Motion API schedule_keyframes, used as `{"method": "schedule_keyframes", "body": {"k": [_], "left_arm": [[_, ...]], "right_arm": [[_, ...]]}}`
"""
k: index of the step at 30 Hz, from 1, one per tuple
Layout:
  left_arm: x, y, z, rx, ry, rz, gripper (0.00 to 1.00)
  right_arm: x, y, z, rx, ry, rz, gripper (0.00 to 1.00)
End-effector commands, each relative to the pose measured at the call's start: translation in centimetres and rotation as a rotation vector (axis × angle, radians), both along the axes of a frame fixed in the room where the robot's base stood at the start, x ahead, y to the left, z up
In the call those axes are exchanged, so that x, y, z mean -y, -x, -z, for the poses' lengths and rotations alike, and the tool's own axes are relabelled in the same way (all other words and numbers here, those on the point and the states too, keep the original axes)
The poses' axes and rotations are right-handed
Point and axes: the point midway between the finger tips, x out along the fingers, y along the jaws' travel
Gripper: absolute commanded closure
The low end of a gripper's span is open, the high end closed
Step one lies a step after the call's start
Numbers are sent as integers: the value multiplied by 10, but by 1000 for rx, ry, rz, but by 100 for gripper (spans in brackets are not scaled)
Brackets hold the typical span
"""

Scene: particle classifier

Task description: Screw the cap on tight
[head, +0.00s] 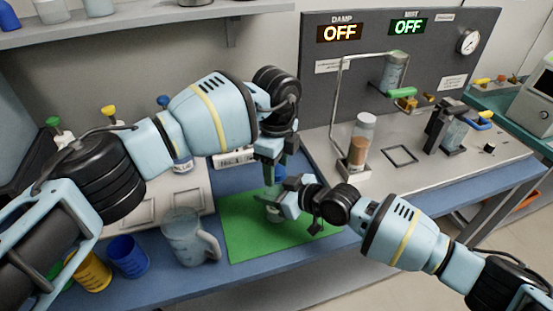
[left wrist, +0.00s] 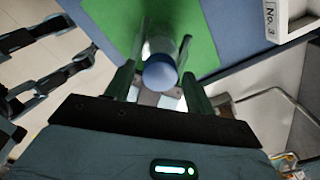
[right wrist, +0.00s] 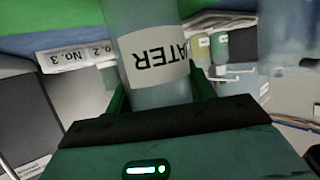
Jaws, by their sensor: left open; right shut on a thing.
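A bottle (right wrist: 153,45) with a white label that partly reads "ATER" stands between the fingers of my right gripper (head: 282,203), which is shut on it over the green mat (head: 240,235). The label appears upside down in the right wrist view. A round blue cap (left wrist: 160,74) sits at the top of the bottle in the left wrist view. How far it is threaded cannot be told. My left gripper (head: 271,165) points down from above, open, with its fingers on either side of the cap. In the head view the grippers mostly hide the bottle and cap.
A clear jug (head: 187,238) stands left of the mat, with blue (head: 128,256) and yellow (head: 91,271) cups beyond it. The panel apparatus (head: 405,60) is at the back right, with a brown-filled tube (head: 359,150) on its base. Capped bottles stand behind my left arm.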

Motion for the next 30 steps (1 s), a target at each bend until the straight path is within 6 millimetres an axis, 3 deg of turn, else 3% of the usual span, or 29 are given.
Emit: {"method": "schedule_keyframes", "body": {"k": [6,17,23,30], "left_arm": [[0,0,0,0,0,0,47],[0,0,0,0,0,0,92],[0,0,-1,1,0,70,93],[0,0,-1,0,-1,395,93]], "right_arm": [[0,0,1,-1,0,0,100],[0,0,1,-1,0,0,100],[0,0,1,-1,0,0,100],[0,0,1,-1,0,0,100]]}}
